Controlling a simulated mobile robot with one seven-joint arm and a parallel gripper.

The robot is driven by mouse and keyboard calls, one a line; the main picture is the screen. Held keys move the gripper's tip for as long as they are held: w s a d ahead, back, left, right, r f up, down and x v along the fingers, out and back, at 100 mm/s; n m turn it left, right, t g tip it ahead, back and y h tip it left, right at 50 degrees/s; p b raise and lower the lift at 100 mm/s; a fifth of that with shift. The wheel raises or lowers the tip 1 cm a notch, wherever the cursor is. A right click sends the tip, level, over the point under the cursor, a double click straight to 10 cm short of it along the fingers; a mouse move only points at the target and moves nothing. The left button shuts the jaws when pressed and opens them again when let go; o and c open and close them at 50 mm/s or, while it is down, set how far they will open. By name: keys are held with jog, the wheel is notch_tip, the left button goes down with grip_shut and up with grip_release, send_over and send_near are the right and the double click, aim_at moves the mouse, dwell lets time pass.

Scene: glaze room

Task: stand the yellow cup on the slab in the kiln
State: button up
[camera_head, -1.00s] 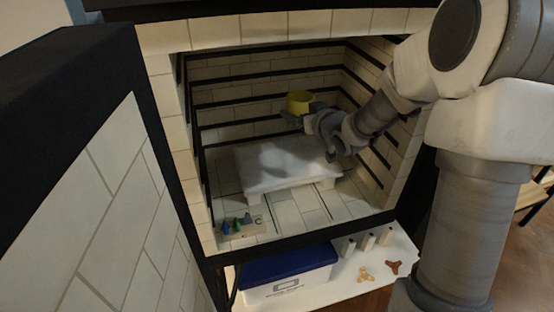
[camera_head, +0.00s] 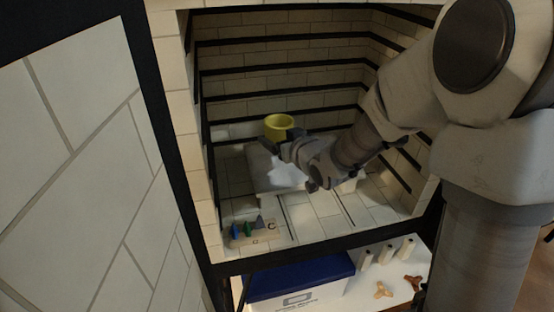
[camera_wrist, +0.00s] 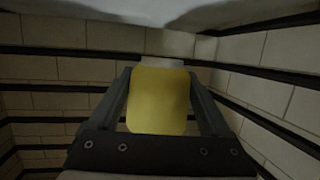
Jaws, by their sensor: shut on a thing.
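The yellow cup (camera_head: 279,125) is inside the kiln (camera_head: 285,75), held by my gripper (camera_head: 281,141). In the wrist view the cup (camera_wrist: 158,100) fills the space between the two dark fingers of my gripper (camera_wrist: 160,95). In the head view the cup looks upright, with its round opening on top. The pale slab (camera_head: 265,175) lies low in the kiln on short supports. The cup appears above the slab's back part; I cannot tell whether they touch. My arm and gripper hide much of the slab's right side.
The open kiln door (camera_head: 75,170) stands at the left. A small board with coloured cones (camera_head: 254,233) lies on the kiln floor at the front left. Below, a blue-lidded box (camera_head: 300,276), cream posts (camera_head: 387,251) and small tripod pieces (camera_head: 384,290) sit on a white shelf.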

aim_at(277, 163)
jog(key=shift+s+a+f, duration=0.25)
jog(key=shift+a+f, duration=0.05)
jog(key=shift+f, duration=0.1)
jog(key=shift+f+b, duration=0.75)
jog(key=shift+f, duration=1)
jog(key=shift+f, duration=0.15)
jog(key=shift+f+b, duration=0.1)
jog(key=shift+b, duration=0.2)
jog(key=o, duration=1.5)
jog(key=shift+r, duration=0.2)
